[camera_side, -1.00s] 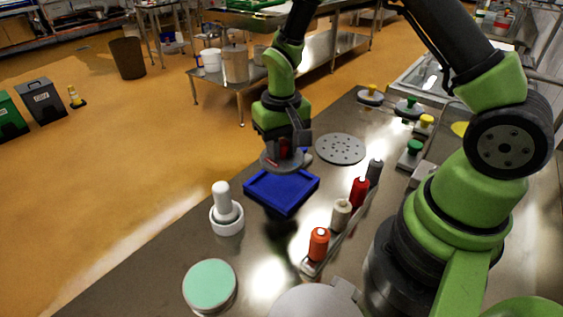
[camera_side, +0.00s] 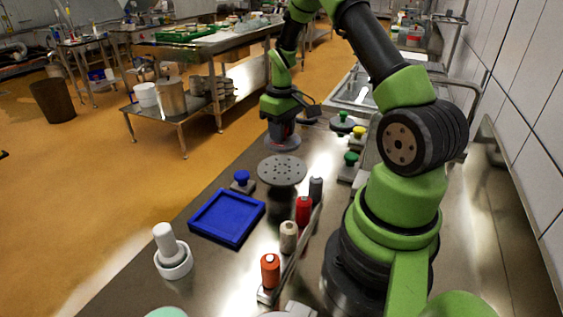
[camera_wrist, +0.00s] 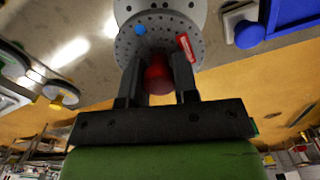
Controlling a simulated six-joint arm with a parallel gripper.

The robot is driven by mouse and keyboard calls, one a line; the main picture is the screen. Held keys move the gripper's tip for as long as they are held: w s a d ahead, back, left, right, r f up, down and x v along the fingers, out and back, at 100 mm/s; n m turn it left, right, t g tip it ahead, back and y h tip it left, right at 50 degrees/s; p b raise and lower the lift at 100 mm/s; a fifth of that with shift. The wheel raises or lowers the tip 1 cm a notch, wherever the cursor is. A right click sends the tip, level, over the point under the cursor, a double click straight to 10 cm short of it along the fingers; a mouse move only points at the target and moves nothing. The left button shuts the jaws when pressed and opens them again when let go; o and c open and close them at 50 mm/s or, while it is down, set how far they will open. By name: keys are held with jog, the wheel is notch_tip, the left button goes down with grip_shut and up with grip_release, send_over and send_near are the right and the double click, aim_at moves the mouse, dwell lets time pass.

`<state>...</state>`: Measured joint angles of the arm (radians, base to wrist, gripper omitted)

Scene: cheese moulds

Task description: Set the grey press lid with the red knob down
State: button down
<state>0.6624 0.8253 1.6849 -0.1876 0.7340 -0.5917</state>
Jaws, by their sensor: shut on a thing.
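My gripper (camera_side: 284,128) is shut on the red knob (camera_wrist: 157,78) of the grey press lid (camera_side: 284,146). The lid hangs level under the fingers, beyond the perforated grey disc (camera_side: 282,171) in the side view; I cannot tell how far it is above the table. In the wrist view the lid (camera_wrist: 150,42) is a grey round plate with small holes, a blue dot and a red tag. Part of a pale grey disc shows past its far edge. The knob is mostly hidden by the fingers in the side view.
A blue tray (camera_side: 204,221) and a blue-knobbed lid (camera_side: 242,179) lie nearer. Thread-like spools stand in a rack (camera_side: 291,257) before my base. Green-knobbed lids (camera_side: 350,159) and a yellow-knobbed lid (camera_side: 358,133) stand right. A white pestle and mortar (camera_side: 174,268) stands near left.

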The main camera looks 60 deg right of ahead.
aim_at(281, 168)
notch_tip(281, 168, down, 7)
jog(key=shift+f, duration=0.2)
dwell(0.3)
jog(key=shift+f, duration=0.15)
jog(key=c, duration=0.9)
grip_release()
